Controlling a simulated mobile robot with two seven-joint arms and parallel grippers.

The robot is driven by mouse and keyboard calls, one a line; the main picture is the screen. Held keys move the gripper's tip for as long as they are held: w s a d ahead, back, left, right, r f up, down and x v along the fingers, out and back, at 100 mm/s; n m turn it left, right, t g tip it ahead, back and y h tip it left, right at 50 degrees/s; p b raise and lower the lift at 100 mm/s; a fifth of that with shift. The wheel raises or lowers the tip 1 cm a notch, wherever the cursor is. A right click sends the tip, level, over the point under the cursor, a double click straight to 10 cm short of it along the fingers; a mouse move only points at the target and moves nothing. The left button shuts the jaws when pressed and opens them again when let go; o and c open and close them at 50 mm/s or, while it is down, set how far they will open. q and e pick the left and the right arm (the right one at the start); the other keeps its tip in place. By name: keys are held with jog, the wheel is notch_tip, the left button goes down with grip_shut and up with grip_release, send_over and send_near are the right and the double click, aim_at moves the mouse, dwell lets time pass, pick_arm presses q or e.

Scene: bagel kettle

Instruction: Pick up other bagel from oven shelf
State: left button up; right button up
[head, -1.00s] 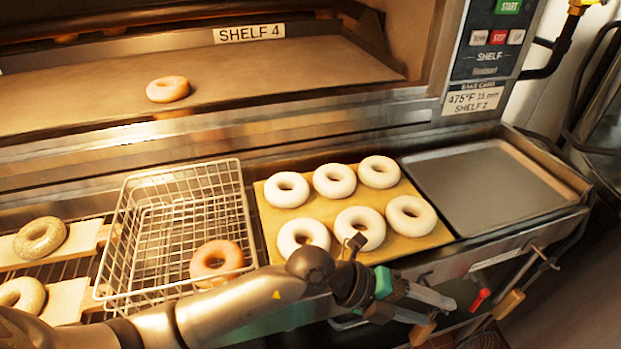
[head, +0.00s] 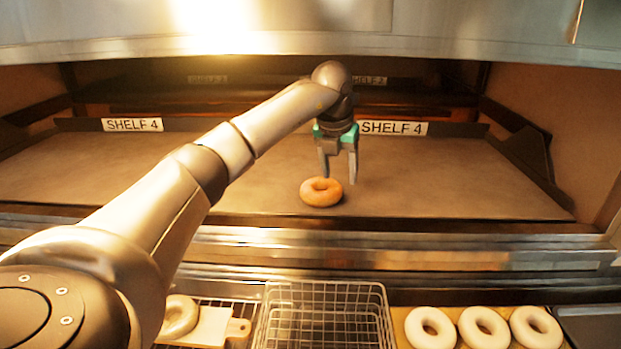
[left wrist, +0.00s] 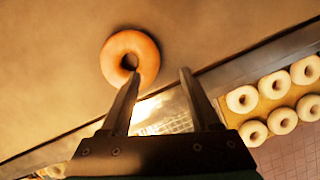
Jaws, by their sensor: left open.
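A golden-brown bagel (head: 321,191) lies flat on the oven shelf (head: 440,190) marked SHELF 4, near its front edge. My left gripper (head: 339,178) is open and empty, pointing down just above and slightly right of the bagel in the head view. In the left wrist view the bagel (left wrist: 130,58) lies beyond the fingertips (left wrist: 158,75), nearer the left finger, whose tip overlaps the bagel's lower edge in the picture. I cannot tell whether they touch. My right gripper is not in view.
Below the shelf stand a wire basket (head: 325,290), a board with pale bagels (head: 484,327) and, at left, another bagel (head: 178,315) by a wooden board. The oven's metal hood (head: 470,40) overhangs the shelf. The shelf is otherwise clear.

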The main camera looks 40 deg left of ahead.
aim_at(334, 189)
pick_arm(q)
jog(key=shift+s+a+r+n, duration=0.1)
jog(key=shift+a+r+n, duration=0.1)
jog(key=shift+a, duration=0.25)
jog(key=shift+s+a+r+n, duration=0.1)
jog(key=shift+a+r, duration=0.05)
jog(key=shift+a, duration=0.25)
jog(key=shift+a+f, duration=0.2)
jog(key=x, duration=0.7)
jog(key=shift+d+p, duration=0.15)
jog(key=shift+p, duration=0.2)
grip_shut()
